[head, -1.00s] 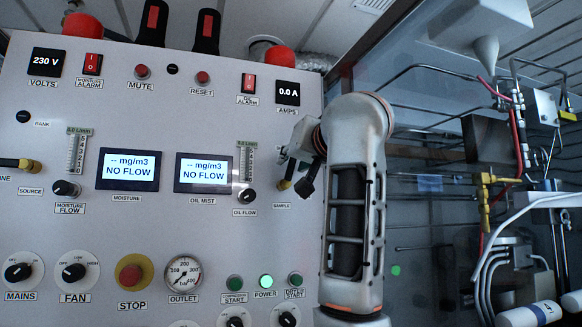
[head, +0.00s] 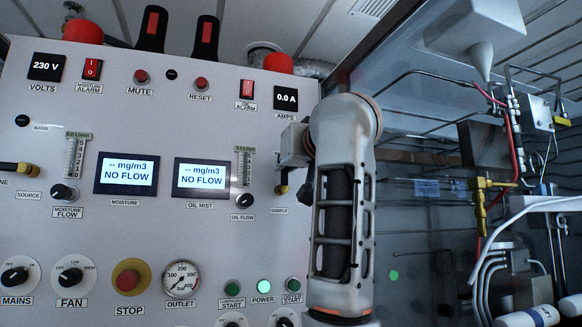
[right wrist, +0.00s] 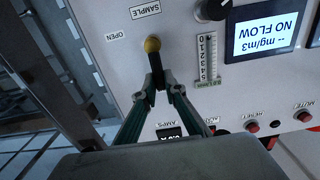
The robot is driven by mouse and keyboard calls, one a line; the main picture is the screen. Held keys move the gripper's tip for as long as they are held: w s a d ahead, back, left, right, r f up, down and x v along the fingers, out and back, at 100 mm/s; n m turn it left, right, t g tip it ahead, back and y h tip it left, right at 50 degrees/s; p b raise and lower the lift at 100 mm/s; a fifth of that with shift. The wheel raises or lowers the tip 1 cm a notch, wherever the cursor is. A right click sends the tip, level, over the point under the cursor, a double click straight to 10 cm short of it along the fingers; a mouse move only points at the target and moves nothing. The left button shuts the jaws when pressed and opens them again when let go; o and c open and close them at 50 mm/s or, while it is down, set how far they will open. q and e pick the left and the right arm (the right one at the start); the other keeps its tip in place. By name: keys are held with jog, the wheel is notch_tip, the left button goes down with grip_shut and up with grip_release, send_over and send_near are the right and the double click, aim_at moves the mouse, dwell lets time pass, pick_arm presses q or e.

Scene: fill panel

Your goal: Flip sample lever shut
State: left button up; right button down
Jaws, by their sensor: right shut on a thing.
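The sample lever (head: 282,189) is on the right side of the grey panel, just above the SAMPLE label (head: 279,211). Its yellow end shows beside my arm. In the right wrist view the yellow end of the lever (right wrist: 152,45) stands out past the dark fingertips, close to the SAMPLE and OPEN labels. My right gripper (right wrist: 157,78) is shut on the lever. In the head view the right gripper (head: 303,189) is seen partly from behind, and my forearm hides some of it. My left gripper is not in view.
The oil flow knob (head: 242,200) and its flow gauge (head: 244,165) are just left of the lever. A NO FLOW display (head: 202,178) is further left. Pipes and hoses (head: 480,205) fill the area right of the panel.

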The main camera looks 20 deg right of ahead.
jog(key=shift+a, duration=0.1)
jog(key=c, duration=2.1)
grip_release()
jog(key=shift+w, duration=0.15)
jog(key=s, duration=1.2)
jog(key=shift+d, duration=0.2)
